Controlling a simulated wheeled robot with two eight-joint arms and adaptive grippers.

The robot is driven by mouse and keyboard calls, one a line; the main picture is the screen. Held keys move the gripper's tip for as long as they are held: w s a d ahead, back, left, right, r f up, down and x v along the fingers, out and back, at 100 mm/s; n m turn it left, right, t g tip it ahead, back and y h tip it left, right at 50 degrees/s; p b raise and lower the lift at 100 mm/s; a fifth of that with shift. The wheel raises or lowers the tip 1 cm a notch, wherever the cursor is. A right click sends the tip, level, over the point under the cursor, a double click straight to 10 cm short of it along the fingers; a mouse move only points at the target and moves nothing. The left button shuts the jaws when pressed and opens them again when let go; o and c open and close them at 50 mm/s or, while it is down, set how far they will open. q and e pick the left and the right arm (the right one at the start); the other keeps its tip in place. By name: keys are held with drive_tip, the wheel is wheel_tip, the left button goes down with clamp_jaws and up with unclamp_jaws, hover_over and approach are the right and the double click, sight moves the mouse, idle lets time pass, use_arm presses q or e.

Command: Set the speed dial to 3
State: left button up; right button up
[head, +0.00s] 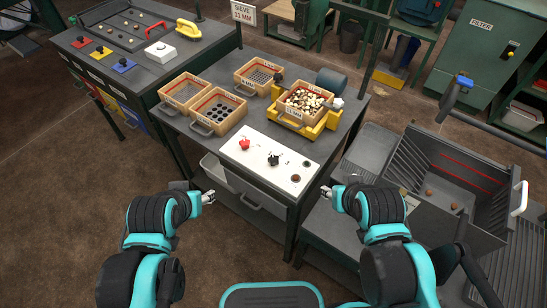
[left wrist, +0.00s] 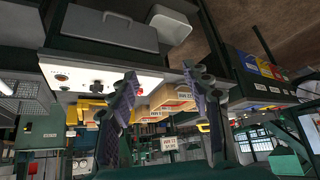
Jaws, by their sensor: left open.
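A white control panel (head: 268,156) lies on the front of the grey bench. It carries a red knob (head: 244,144), a black knob (head: 273,160) and small round buttons. Which knob is the speed dial, and its setting, cannot be read. My left gripper (head: 208,197) is open and empty, in front of the bench and left of the panel, touching nothing. In the left wrist view the panel (left wrist: 112,78) appears upside down beyond the open fingers (left wrist: 160,72). My right gripper (head: 325,194) is right of the bench front, apart from the panel; its finger gap is too small to judge.
Wooden sieve trays (head: 218,110) and a yellow shaker holding a filled sieve (head: 302,104) stand behind the panel. A grey hopper (head: 440,180) is at the right. A second bench with coloured pads (head: 123,65) is at the back left. Floor shows at lower left.

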use_arm(q)
drive_tip(key=w+d+r+n+g+p, duration=0.2)
drive_tip(key=w+d+r+n, duration=0.1)
drive_tip(key=w+r, duration=0.15)
drive_tip(key=n+g+p, duration=0.5)
drive_tip(key=n+p, duration=0.1)
drive_tip(key=n, duration=0.4)
hover_over(272, 158)
wheel_tip(272, 158, down, 5)
drive_tip(key=shift+d+f, duration=0.1)
drive_tip(key=shift+f, duration=0.2)
wheel_tip(272, 158, down, 8)
drive_tip(key=shift+r+b, duration=0.2)
drive_tip(key=shift+b, duration=1)
drive_tip(key=c, duration=1.2)
